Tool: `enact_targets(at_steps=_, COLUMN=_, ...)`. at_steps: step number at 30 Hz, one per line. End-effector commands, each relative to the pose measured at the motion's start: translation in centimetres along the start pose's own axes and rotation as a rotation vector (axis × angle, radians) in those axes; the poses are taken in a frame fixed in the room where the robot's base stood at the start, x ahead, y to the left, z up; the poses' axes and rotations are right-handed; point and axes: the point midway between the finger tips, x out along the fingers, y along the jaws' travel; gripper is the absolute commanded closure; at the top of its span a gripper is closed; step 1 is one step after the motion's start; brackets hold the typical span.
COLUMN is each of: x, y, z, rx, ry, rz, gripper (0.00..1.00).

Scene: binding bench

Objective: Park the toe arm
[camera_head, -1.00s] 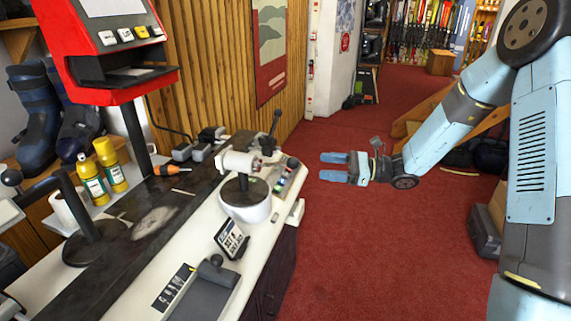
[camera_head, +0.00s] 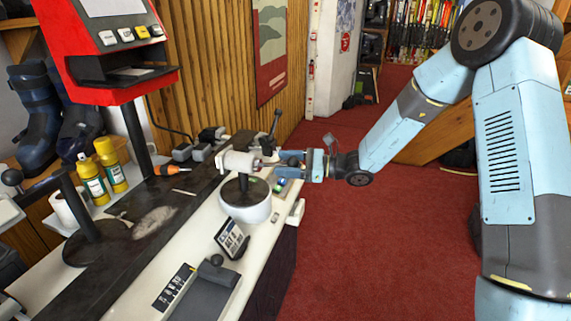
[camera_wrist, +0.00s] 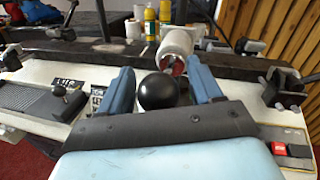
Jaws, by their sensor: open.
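My gripper (camera_head: 284,163) is at the right side of the bench, its blue fingers pointing left toward the white cylinder (camera_head: 238,162) above a round white base (camera_head: 245,210). In the wrist view my gripper (camera_wrist: 159,74) is open, with a black ball knob (camera_wrist: 158,91) showing between the fingers and a gap on each side. The white cylinder (camera_wrist: 177,44) is just beyond the knob. The knob is hidden by the fingers in the head view. No part is labelled as the toe arm; I cannot tell whether this knob belongs to it.
A black upright lever (camera_head: 274,124) stands behind my gripper. Red carpet (camera_head: 350,240) is clear at right.

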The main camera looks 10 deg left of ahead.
Motion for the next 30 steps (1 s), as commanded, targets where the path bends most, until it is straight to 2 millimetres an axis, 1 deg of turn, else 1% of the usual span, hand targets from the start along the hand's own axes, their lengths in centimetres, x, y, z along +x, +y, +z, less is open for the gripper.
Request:
enact_targets(at_steps=6, x=0.0, y=0.0, z=-0.01, rx=0.0, ry=0.0, rz=0.0, gripper=0.36)
enact_targets(at_steps=26, x=-0.03, y=-0.03, z=0.0, rx=0.0, ry=0.0, rz=-0.001, gripper=1.0)
enact_targets(at_steps=30, x=-0.04, y=-0.05, z=0.0, rx=0.0, ry=0.0, rz=-0.001, gripper=1.0)
